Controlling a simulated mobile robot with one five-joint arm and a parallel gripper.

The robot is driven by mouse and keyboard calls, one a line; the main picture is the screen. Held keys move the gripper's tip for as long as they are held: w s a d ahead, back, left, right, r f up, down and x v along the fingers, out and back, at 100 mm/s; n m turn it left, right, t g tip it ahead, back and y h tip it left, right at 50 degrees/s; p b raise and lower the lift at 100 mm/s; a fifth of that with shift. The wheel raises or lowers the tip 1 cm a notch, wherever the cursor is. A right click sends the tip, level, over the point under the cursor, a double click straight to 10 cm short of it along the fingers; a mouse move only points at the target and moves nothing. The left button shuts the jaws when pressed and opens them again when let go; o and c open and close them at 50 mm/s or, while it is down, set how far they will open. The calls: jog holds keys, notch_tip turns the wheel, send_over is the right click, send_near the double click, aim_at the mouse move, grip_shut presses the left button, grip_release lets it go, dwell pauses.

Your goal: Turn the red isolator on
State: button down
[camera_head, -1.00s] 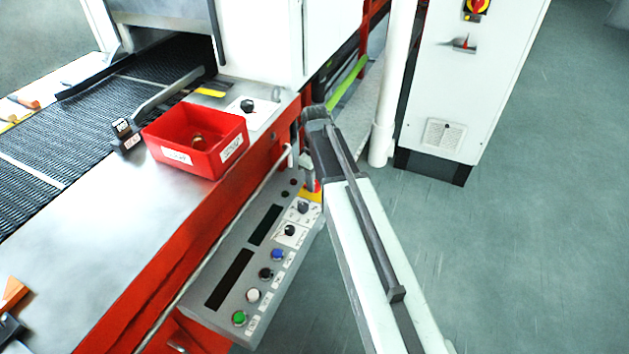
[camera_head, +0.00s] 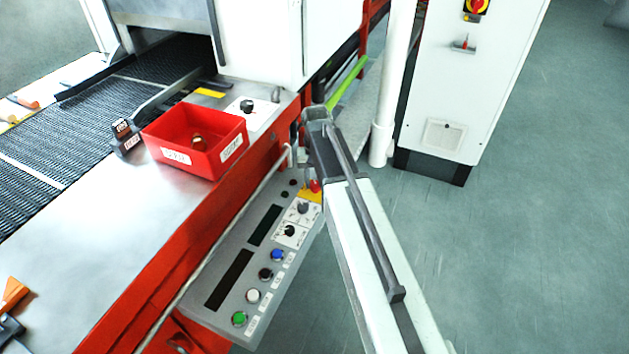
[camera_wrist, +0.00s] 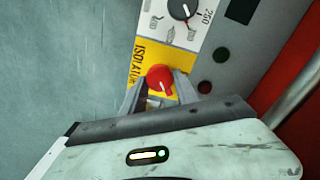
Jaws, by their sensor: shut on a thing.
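The red isolator (camera_wrist: 160,78) is a round red knob on a yellow plate (camera_wrist: 138,62) lettered ISOLATOR. In the wrist view a small pale mark shows near the knob's lower edge. My gripper (camera_wrist: 158,88) has one finger on each side of the knob and is shut on it. In the head view the red isolator (camera_head: 315,186) shows as a small red spot at the far end of the grey control panel (camera_head: 217,316), beside my arm. My fingers are mostly hidden there.
Near the isolator is a black dial (camera_wrist: 183,9) on a white plate. A green button (camera_wrist: 221,55) and a dark red one (camera_wrist: 204,87) sit alongside. A red bin (camera_head: 185,160) stands on the bench. A white cabinet (camera_head: 470,90) stands behind; the floor at right is clear.

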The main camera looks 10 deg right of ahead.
aim_at(315, 183)
jog(key=m, duration=0.4)
jog(key=shift+m, duration=1.9)
jog(key=c, duration=0.9)
grip_release()
jog(key=shift+c, duration=0.2)
notch_tip(315, 183, up, 8)
jog(key=p, duration=0.7)
jog(key=shift+f+p, duration=0.1)
jog(key=shift+p, duration=0.25)
